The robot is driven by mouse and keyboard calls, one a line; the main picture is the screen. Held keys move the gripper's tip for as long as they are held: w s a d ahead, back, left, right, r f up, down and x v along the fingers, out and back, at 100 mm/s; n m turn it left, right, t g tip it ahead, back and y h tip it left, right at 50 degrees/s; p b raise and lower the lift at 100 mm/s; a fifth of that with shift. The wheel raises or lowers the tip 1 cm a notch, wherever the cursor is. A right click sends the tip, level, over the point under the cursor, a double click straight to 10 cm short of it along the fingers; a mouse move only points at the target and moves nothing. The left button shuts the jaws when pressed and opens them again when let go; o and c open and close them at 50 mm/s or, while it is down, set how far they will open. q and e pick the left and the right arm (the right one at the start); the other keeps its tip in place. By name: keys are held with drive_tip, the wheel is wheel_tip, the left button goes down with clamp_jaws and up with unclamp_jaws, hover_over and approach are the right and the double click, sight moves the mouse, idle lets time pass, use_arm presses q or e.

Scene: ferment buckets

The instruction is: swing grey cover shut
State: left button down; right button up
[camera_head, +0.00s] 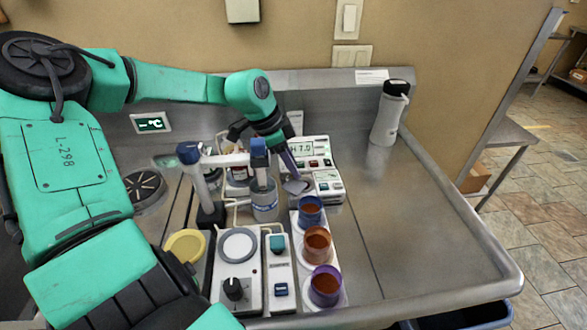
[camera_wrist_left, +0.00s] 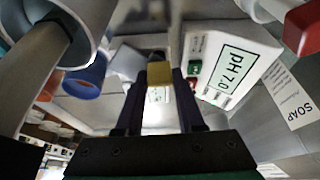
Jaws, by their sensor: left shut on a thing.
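A small grey cover (camera_head: 297,187) shows at the tips of my left gripper (camera_head: 292,172), beside the white pH meter (camera_head: 322,150) in the head view. The left wrist view shows the left gripper (camera_wrist_left: 159,88) with a small yellow piece (camera_wrist_left: 158,73) between its fingertips. A pale grey panel (camera_wrist_left: 127,63) shows just left of the fingers there. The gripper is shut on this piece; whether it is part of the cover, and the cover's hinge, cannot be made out. The meter (camera_wrist_left: 232,62) reads pH 7.0. My right gripper is not in view.
Blue (camera_head: 310,209), orange (camera_head: 317,243) and purple (camera_head: 325,285) cups stand in a row in front of the meter. A clamp stand (camera_head: 208,190), a jar (camera_head: 265,205) and a stirrer (camera_head: 237,268) stand to the left.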

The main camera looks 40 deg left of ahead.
use_arm(q)
drive_tip(key=shift+n, duration=0.7)
drive_tip(key=shift+r+n+t+y+b, duration=0.1)
drive_tip(key=shift+n+t+y+b, duration=0.3)
drive_tip(key=shift+n, duration=0.2)
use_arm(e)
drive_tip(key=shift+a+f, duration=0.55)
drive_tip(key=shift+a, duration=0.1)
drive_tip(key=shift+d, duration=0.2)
use_arm(q)
drive_tip(key=c, duration=0.5)
unclamp_jaws()
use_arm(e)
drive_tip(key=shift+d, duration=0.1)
